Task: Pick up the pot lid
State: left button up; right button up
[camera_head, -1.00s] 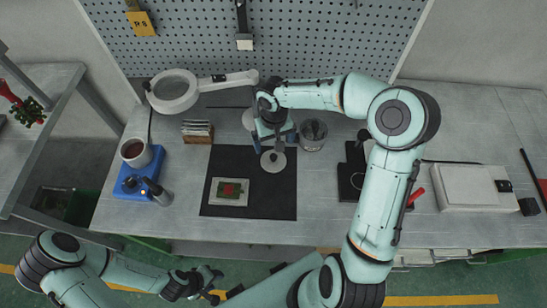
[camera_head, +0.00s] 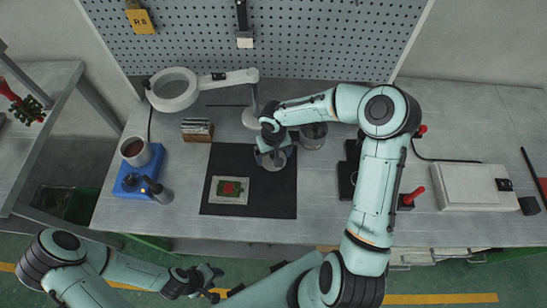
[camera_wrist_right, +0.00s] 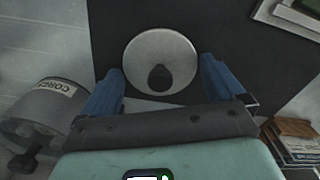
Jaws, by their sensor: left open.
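The pot lid (camera_wrist_right: 161,47) is a round silver disc with a dark knob. It lies on the black mat (camera_wrist_right: 105,30) in the right wrist view. In the head view the lid (camera_head: 274,166) is partly hidden by my right gripper, near the mat's upper right. My right gripper (camera_wrist_right: 160,72) is open, with one blue finger on each side of the lid's near part and the knob between them. I cannot tell whether the fingers touch the lid. In the head view my right gripper (camera_head: 273,157) is over the lid. My left gripper (camera_head: 212,284) is open and empty in front of the table.
A card holder (camera_head: 197,131), magnifier lamp (camera_head: 173,90), blue heater (camera_head: 131,185) and white case (camera_head: 475,187) stand around.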

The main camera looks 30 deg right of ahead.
jog(key=c, duration=0.6)
jog(key=shift+c, duration=0.2)
